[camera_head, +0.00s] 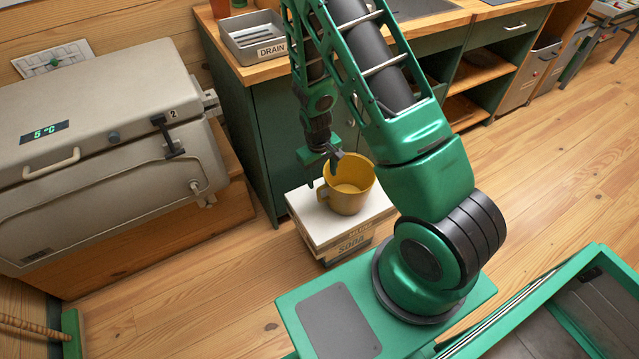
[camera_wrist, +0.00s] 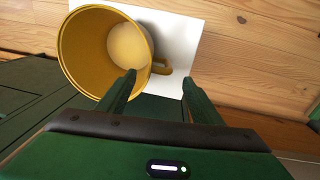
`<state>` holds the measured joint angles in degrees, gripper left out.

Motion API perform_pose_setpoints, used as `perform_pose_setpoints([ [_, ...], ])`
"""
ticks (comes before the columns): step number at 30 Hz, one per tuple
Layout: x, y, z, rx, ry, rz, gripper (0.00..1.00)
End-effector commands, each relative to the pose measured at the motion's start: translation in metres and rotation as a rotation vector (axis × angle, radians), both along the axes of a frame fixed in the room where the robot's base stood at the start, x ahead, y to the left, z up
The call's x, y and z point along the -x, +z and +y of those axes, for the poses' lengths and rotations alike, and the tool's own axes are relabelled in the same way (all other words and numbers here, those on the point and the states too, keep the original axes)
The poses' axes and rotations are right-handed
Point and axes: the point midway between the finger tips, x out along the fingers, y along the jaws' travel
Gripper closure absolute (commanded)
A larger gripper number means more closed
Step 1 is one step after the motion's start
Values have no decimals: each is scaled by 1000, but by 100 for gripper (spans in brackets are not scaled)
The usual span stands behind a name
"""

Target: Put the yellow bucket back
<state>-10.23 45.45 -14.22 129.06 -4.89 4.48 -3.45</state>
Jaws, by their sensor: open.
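The yellow bucket (camera_head: 348,198) stands upright on the white top of a small box (camera_head: 311,222) in front of the green cabinet. It has a side handle, on the left in the head view. My gripper (camera_head: 324,167) is just above the handle side of the bucket. In the wrist view the bucket (camera_wrist: 70,52) is at upper left, and its handle (camera_wrist: 160,67) lies just beyond the fingertips of my gripper (camera_wrist: 158,82). The fingers are apart with nothing between them. I cannot tell whether a finger touches the bucket.
A grey cooler (camera_head: 110,130) with a "5 °C" display is at left on a wooden base. A green cabinet (camera_head: 270,130) with a wooden top holds a metal tray (camera_head: 256,42) marked "DRAIN". Open wooden floor (camera_head: 180,285) lies in front of the cooler.

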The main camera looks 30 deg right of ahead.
Motion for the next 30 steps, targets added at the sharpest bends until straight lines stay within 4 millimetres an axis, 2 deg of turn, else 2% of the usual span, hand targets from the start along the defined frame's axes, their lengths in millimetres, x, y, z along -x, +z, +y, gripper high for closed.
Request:
perform_pose_setpoints([
  [4, -1, 17, 2, 0, 0, -2, 40],
  [14, 0, 27, 2, 0, -1, -1, 40],
  [17, 1, 39, -2, 0, -15, -3, 40],
  [20, 4, 65, -12, 0, -47, -7, 40],
  [23, 12, 101, -26, -1, -94, -10, 40],
  [30, 48, 186, -58, -6, -214, -8, 40],
])
